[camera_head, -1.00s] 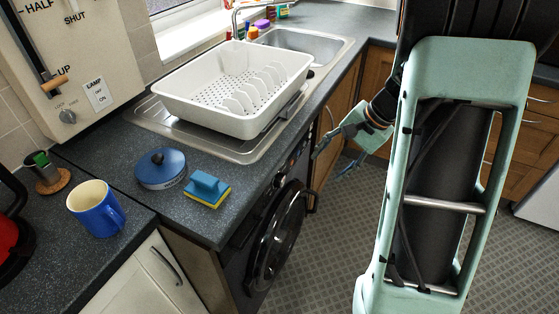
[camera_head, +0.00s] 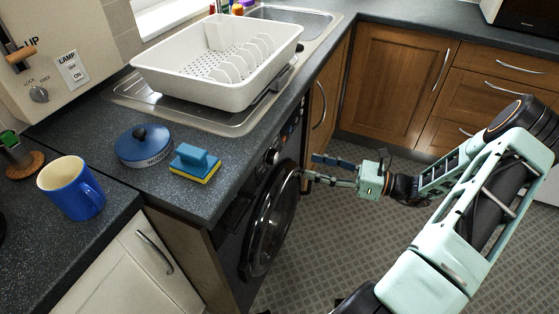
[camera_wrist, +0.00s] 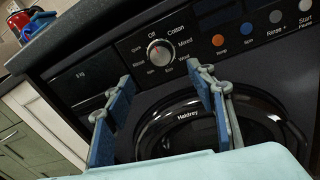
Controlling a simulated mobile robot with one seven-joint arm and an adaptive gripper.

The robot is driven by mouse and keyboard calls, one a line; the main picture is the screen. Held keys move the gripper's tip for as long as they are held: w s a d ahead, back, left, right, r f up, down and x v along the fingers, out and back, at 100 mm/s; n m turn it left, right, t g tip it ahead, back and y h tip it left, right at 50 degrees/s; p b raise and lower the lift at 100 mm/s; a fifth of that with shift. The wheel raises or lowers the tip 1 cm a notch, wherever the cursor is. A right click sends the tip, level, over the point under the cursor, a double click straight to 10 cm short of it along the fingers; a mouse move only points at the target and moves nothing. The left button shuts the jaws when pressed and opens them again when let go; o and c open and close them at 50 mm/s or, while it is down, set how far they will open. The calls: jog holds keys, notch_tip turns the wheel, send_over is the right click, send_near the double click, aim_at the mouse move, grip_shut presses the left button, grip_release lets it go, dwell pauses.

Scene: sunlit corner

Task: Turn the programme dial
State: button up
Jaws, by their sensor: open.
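The programme dial (camera_wrist: 160,52) is a round silver-rimmed knob on the black control panel of the washing machine (camera_wrist: 80,72). Printed labels such as Off, Cotton and Mixed surround it. The dial also shows in the head view (camera_head: 272,157), small and dark at the machine's upper front. My gripper (camera_wrist: 160,105) is open and empty, its two blue-padded fingers pointing at the machine front below the dial and apart from it. In the head view my gripper (camera_head: 308,168) reaches from the right toward the machine's front.
The round door (camera_wrist: 205,125) lies below the panel, and buttons (camera_wrist: 248,28) sit right of the dial. The floor (camera_head: 335,225) is clear.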

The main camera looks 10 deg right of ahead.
aim_at(276, 157)
jog(key=x, duration=1)
jog(key=shift+w+a+r+b, duration=0.15)
jog(key=shift+w+a+b, duration=0.1)
jog(key=shift+b, duration=0.1)
jog(key=c, duration=1.2)
jog(key=shift+o, duration=0.2)
